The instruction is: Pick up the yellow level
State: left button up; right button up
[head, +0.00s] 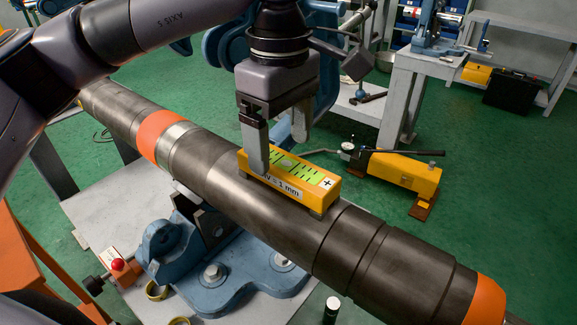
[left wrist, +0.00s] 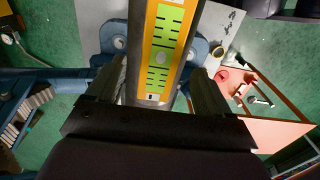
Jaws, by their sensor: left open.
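The yellow level (head: 292,178) rests on top of the long dark pipe (head: 205,170), lined up along it. Its top has a green scale with black marks and a bubble vial. My left gripper (head: 279,150) is open and comes down over the level, with one finger in front of it and the other behind. In the left wrist view the level (left wrist: 163,50) runs between the two fingers of my left gripper (left wrist: 163,95), with a gap visible on each side. My right gripper is not in view.
A blue pipe vise (head: 220,265) holds the pipe over a grey bench (head: 120,215). A yellow hand pump (head: 405,172) with a black lever sits behind. A red-knobbed part (head: 117,265) and brass rings lie at front left. Another blue vise (head: 435,25) stands at the back.

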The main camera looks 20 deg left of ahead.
aim_at(282, 161)
pick_arm(q)
notch_tip(282, 161, down, 4)
jog(key=shift+f, duration=0.25)
jog(key=c, duration=1.5)
jog(key=shift+r, duration=0.1)
